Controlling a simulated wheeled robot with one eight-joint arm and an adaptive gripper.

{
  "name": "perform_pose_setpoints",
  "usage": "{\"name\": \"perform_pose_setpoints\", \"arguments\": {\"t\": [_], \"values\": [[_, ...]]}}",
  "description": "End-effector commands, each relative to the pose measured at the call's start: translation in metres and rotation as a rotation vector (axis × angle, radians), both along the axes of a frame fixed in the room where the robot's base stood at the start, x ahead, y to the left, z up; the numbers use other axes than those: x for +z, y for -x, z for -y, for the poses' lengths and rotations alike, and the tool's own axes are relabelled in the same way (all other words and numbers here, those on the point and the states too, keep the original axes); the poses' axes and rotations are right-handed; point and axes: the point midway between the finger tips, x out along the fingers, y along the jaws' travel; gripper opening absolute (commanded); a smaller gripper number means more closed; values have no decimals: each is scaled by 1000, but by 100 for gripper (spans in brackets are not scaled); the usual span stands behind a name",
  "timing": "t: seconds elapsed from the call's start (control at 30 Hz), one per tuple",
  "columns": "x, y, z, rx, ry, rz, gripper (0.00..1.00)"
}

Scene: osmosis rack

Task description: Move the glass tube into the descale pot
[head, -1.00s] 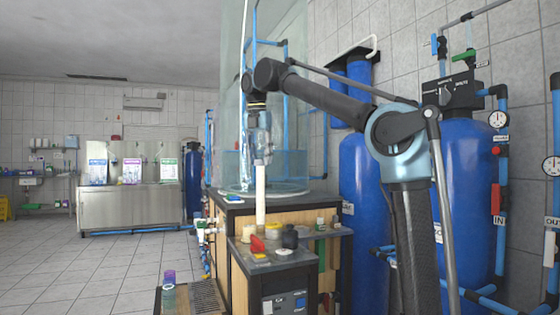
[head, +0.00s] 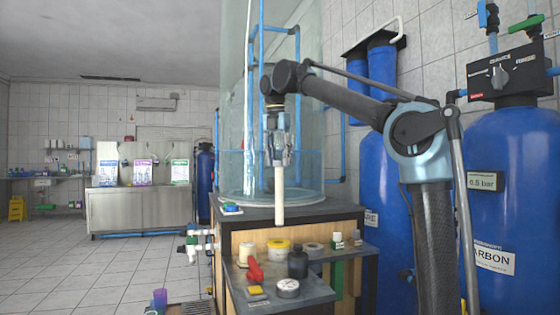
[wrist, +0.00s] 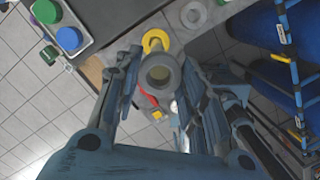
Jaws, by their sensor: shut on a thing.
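My gripper (head: 279,158) points down and is shut on a long pale tube (head: 280,195), held upright in front of the large clear tank. In the wrist view my gripper (wrist: 160,92) has its fingers on both sides of the tube's round, hollow end (wrist: 160,75). The tube looks whitish and opaque; it is the only tube in my grip. Its lower end is above the bench shelf.
The shelf (head: 318,292) also holds a red item (head: 254,270), a small round tin (head: 288,288) and small bottles. A purple cup (head: 160,298) stands low at left. Blue cylinders (head: 510,200) flank the right.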

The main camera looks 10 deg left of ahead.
Motion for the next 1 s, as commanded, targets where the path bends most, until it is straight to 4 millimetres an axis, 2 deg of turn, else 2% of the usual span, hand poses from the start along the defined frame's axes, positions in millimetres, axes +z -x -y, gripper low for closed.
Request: {"name": "perform_pose_setpoints", "arguments": {"t": [0.47,1.0], "values": [[-2,4,-7,11,0,0,24],[-36,5,-8,12,0,0,24]]}}
